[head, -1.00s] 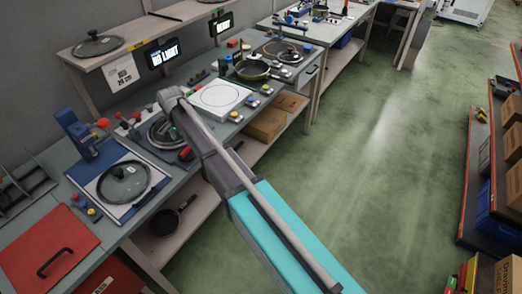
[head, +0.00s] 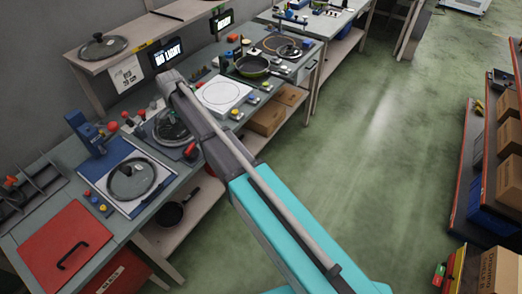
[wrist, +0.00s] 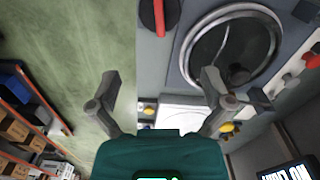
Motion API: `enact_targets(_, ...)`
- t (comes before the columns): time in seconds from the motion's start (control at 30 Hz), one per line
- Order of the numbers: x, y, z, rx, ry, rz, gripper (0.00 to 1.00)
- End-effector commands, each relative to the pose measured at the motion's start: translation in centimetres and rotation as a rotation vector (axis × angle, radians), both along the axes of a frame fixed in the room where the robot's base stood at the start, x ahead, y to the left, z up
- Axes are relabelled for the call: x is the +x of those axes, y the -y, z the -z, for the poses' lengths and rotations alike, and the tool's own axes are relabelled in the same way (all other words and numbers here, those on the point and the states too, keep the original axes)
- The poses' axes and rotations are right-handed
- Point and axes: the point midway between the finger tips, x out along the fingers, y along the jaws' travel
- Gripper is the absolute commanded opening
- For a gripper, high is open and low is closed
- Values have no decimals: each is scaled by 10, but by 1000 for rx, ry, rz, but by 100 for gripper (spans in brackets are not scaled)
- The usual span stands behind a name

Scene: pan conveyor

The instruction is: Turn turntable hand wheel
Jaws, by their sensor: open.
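A round turntable with a glass lid (head: 172,125) sits on the bench beside my arm; its dark ring (wrist: 277,32) and lid show at upper right in the wrist view. A black disc with a red bar (wrist: 158,14), apparently the hand wheel, is at the top edge of the wrist view, partly cut off. In the head view a red and black part (head: 190,150) shows at the bench's front edge, close to my arm. My gripper (wrist: 161,76) is open and empty, its fingers apart, with the disc beyond the fingertips. My arm hides the fingers in the head view.
A white plate with a circle (head: 223,95) and a pan (head: 252,67) are farther along the bench. A lid on a blue-framed station (head: 132,181) and a red panel (head: 64,246) are nearer. Shelves with boxes (head: 508,180) stand right; the green floor between is clear.

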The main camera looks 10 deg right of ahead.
Motion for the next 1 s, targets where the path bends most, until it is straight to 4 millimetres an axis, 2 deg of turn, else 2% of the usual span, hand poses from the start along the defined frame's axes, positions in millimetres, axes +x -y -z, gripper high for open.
enact_targets(0.07,0,1,-8,0,0,0,100)
enact_targets(0.13,-3,12,0,0,0,-8,100)
enact_targets(1.0,-35,124,28,0,0,-139,100)
